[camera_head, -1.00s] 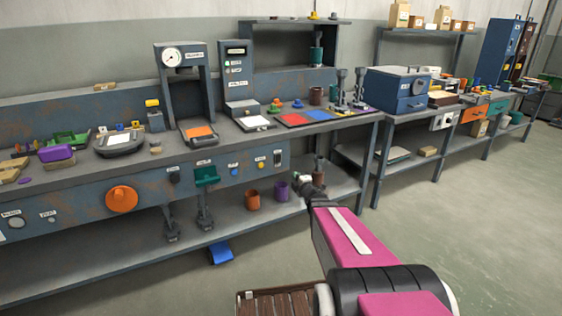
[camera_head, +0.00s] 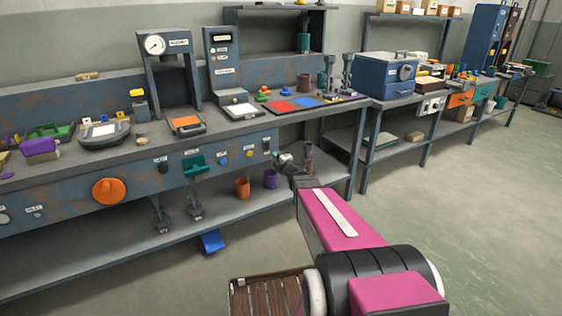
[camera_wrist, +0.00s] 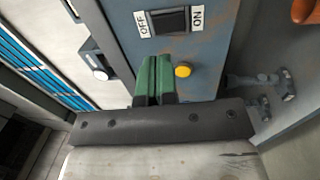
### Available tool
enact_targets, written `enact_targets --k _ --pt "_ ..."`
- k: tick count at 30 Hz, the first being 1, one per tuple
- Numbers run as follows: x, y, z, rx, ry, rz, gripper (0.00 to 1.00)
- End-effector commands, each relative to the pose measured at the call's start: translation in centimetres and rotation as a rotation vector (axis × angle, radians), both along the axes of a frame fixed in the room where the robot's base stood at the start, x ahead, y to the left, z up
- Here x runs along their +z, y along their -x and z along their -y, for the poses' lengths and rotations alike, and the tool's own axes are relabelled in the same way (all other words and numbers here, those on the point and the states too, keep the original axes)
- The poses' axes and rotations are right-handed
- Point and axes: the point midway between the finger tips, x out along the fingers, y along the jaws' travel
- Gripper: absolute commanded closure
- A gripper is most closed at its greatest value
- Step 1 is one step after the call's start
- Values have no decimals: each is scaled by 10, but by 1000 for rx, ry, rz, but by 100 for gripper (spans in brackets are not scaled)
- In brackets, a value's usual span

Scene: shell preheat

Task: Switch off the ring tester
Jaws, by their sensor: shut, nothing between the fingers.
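A dark rocker switch (camera_wrist: 170,20) with an OFF label on its left and an ON label on its right is at the top of the wrist view. In the head view the same switch (camera_head: 266,144) sits at the right end of the bench's blue-grey front panel. A yellow button (camera_wrist: 183,69) is below it in the wrist view. My gripper (camera_wrist: 153,75) has its green fingers shut and empty, pointing at the panel just below the switch; contact cannot be told. In the head view my gripper (camera_head: 285,158) is small, beside the panel's right end. I cannot read which device is the ring tester.
An orange cup (camera_head: 242,188) and a purple cup (camera_head: 271,179) stand on the lower shelf near my gripper. A box with a round white button (camera_wrist: 99,73) is left of my fingers in the wrist view. Open floor (camera_head: 470,220) lies at the right.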

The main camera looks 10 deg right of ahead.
Motion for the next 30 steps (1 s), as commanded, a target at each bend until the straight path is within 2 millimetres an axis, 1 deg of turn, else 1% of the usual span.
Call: enact_targets --k 1,3,9,12,18,27,30 --pt "1 -14 -3 1 0 1 100" --pt "2 -26 -7 1 0 1 100" --pt "6 -54 -17 1 0 1 100" --pt "8 -63 -20 1 0 0 100" --pt "9 -70 -22 0 0 -1 100" --pt "9 -70 -23 0 0 -1 100" --pt "11 -77 -25 0 0 0 100"
